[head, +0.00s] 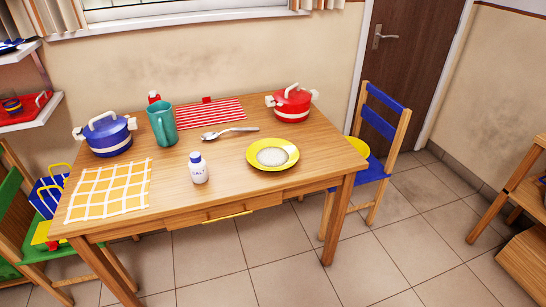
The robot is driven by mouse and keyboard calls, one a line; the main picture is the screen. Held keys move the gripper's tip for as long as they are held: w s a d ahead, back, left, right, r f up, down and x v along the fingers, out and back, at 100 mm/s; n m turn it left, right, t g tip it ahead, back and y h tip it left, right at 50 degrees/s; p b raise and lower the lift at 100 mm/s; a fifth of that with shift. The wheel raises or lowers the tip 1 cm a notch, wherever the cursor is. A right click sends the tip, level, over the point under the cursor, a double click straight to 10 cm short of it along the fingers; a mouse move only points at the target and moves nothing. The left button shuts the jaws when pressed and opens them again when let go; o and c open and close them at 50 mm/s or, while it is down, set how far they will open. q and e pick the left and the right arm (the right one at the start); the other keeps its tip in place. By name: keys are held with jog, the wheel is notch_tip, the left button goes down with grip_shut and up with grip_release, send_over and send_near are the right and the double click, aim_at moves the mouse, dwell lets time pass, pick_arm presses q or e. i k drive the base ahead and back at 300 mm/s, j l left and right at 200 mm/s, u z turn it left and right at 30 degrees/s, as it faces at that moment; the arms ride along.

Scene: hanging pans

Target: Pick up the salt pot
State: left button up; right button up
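The salt pot (199,170) is a small white shaker with a blue cap and dark lettering. It stands upright on the wooden table (230,195), close to the front edge and left of the yellow plate. Nothing touches it and its front is fully visible. Neither of my grippers shows in the head view.
Around it stand a yellow plate (257,163), a spoon (229,132), a teal jug (162,125), a blue pot (108,137) and a red pot (290,104). A checked yellow cloth (110,190) lies at left. A blue chair (375,150) stands at right.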

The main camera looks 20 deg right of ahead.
aim_at(199, 174)
jog(key=i+l+u, duration=0.1)
jog(key=l, duration=0.25)
jog(key=i+l+u, duration=0.1)
jog(key=l, duration=0.3)
jog(key=i+l+u, duration=0.1)
jog(key=l, duration=0.3)
jog(key=i, duration=0.1)
